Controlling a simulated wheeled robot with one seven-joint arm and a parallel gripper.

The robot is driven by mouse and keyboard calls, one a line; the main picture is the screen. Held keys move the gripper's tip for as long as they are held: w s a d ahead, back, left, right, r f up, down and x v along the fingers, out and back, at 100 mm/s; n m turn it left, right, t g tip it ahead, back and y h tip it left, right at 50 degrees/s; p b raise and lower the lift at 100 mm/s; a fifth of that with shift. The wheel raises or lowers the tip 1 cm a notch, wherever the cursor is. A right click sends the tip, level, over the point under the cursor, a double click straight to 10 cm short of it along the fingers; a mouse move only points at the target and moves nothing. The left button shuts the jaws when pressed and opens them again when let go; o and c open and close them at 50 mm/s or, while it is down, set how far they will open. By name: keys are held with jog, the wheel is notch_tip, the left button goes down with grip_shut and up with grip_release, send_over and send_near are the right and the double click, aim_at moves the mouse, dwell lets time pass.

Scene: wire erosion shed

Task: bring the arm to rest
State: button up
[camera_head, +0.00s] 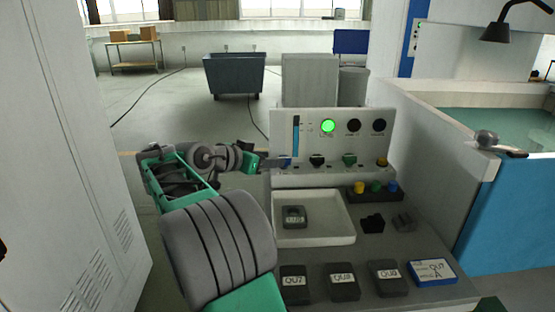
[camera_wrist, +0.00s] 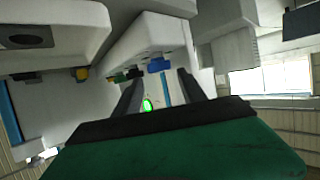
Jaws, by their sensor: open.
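My arm reaches forward from the bottom of the head view and bends toward the control panel (camera_head: 340,150). My gripper (camera_head: 272,163) is at the panel's left end, beside a blue knob (camera_head: 286,161). In the wrist view, the two dark fingers of my gripper (camera_wrist: 160,88) stand apart with nothing held between them. The blue knob (camera_wrist: 158,65) shows in line with the gap between them; I cannot tell whether they touch it. A green lamp (camera_head: 328,126) glows on the panel, and it also shows in the wrist view (camera_wrist: 148,105).
Below the panel, a white tray (camera_head: 312,239) holds a dark labelled block (camera_head: 293,216). More labelled blocks (camera_head: 343,281) and a blue-edged card (camera_head: 432,272) lie on the grey bench. A tall cabinet (camera_head: 65,150) stands left, a water tank (camera_head: 500,130) right. Open floor lies behind my arm.

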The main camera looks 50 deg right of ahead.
jog(key=v, duration=0.3)
jog(key=shift+a, duration=0.1)
jog(key=w+a+f+n+t+y+p, duration=0.1)
jog(key=w+a+n+t+y+p, duration=0.2)
jog(key=a, duration=0.5)
jog(key=w+a+n+t+y+p, duration=0.1)
jog(key=a+n+t+y+p, duration=0.2)
jog(key=a+n, duration=0.45)
jog(key=s+a+f+n+y+p, duration=0.2)
jog(key=s+a, duration=0.2)
jog(key=a, duration=0.4)
jog(key=s+a+f+n+g+y+p, duration=0.1)
jog(key=s+a+f+n+y+p, duration=0.1)
jog(key=a, duration=0.6)
jog(key=s+a+f+n+y+p, duration=0.2)
jog(key=s+a+n+y, duration=0.1)
jog(key=s+a, duration=0.3)
jog(key=shift+s+a+f+n+g+y, duration=0.15)
jog(key=shift+s+a+n+g+y, duration=0.2)
jog(key=shift+a+n, duration=0.6)
jog(key=shift+a, duration=0.2)
